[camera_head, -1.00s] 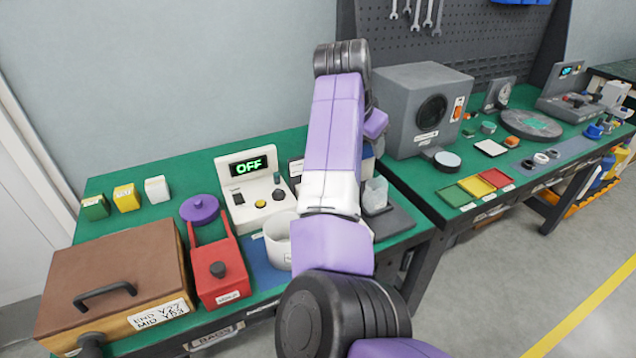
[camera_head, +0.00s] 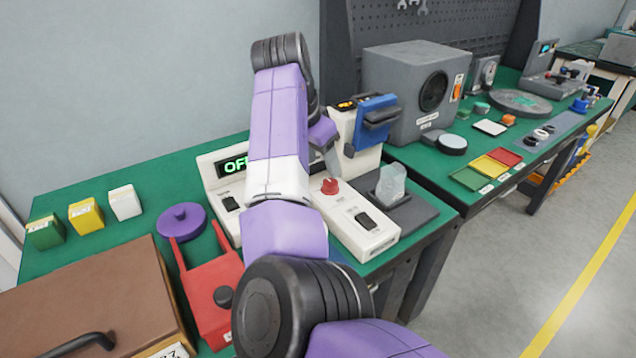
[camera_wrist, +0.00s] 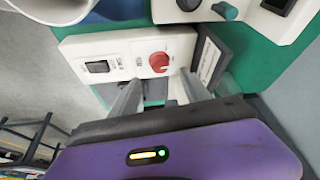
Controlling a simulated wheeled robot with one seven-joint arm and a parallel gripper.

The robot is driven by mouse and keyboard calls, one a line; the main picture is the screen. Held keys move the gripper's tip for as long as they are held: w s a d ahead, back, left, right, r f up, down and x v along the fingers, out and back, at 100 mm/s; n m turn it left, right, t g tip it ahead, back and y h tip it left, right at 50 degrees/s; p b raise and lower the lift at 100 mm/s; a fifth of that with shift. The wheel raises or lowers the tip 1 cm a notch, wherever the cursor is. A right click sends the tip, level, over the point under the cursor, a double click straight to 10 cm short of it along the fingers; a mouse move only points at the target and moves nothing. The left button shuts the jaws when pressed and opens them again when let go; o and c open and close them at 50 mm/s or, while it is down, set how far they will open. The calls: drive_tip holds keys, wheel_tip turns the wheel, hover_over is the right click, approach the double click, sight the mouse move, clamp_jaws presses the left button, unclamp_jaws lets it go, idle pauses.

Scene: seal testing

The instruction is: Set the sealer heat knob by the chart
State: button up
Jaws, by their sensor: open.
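The sealer is a cream unit with a red heat knob (camera_head: 330,187) and a black rocker switch (camera_head: 366,220) on its sloping front. In the wrist view the red knob (camera_wrist: 159,62) shows a pale pointer mark, too small to read against the scale. My gripper (camera_wrist: 161,80) is open and empty, its fingers reaching toward the knob panel with the knob just beyond and between their tips. Whether they touch the panel is unclear. A white card with dark print (camera_wrist: 208,60) stands beside the panel; its text is unreadable.
A cream meter reading OFF (camera_head: 234,165) is partly behind my arm. A blue clamp-like part (camera_head: 375,122) stands behind the knob panel. A clear bag-like item (camera_head: 391,183) sits on a dark plate at right. A red holder (camera_head: 208,290) and brown box (camera_head: 85,295) are at left.

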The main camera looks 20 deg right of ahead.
sight(330, 182)
drive_tip(key=x, duration=0.7)
drive_tip(key=shift+f, duration=0.2)
drive_tip(key=shift+c, duration=0.4)
clamp_jaws()
